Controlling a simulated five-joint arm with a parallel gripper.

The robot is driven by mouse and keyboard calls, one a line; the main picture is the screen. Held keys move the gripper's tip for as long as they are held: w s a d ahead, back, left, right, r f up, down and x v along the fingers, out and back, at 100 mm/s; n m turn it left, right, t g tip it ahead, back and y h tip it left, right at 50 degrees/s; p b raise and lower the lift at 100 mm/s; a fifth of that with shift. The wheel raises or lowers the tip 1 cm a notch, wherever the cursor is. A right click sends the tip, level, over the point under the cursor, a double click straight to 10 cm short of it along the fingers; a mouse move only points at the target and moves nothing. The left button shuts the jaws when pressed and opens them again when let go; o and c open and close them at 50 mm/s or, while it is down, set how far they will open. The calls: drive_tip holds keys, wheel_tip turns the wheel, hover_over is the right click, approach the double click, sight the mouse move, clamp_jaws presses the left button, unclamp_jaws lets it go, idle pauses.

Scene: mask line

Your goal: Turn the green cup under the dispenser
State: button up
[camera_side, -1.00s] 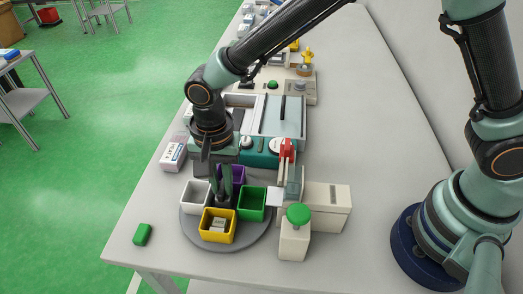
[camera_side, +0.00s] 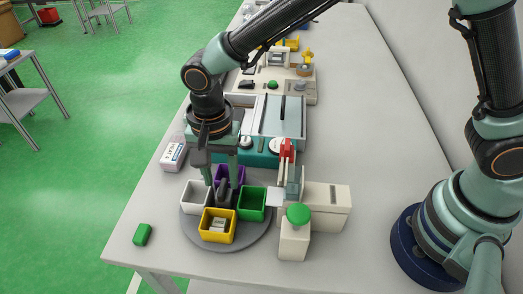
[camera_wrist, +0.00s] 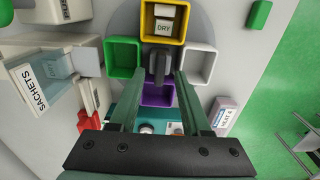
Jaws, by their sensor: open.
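A grey round turntable (camera_side: 262,234) carries four open square cups around a dark upright knob (camera_side: 223,190). The green cup (camera_side: 252,203) is at its right, beside the dispenser's pale outlet plate (camera_side: 275,197); I cannot tell if they overlap. The yellow cup (camera_side: 218,225) is at the front with a block labelled DRY (camera_wrist: 164,27) in it. The white cup (camera_side: 194,197) is at the left and the purple cup (camera_side: 231,175) at the back. The cream dispenser (camera_side: 325,207) stands right. My gripper (camera_side: 221,182) is open, pointing down, fingers spread around the knob's top; contact is unclear.
A cream post with a green button (camera_side: 298,214) stands in front of the dispenser. A red-handled part (camera_side: 287,150) and a teal machine (camera_side: 260,152) are behind. A white labelled box (camera_side: 173,156) and a green block (camera_side: 142,235) lie left.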

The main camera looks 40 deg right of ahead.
wheel_tip(320, 180, up, 10)
idle(0.4)
drive_tip(key=shift+d, duration=0.1)
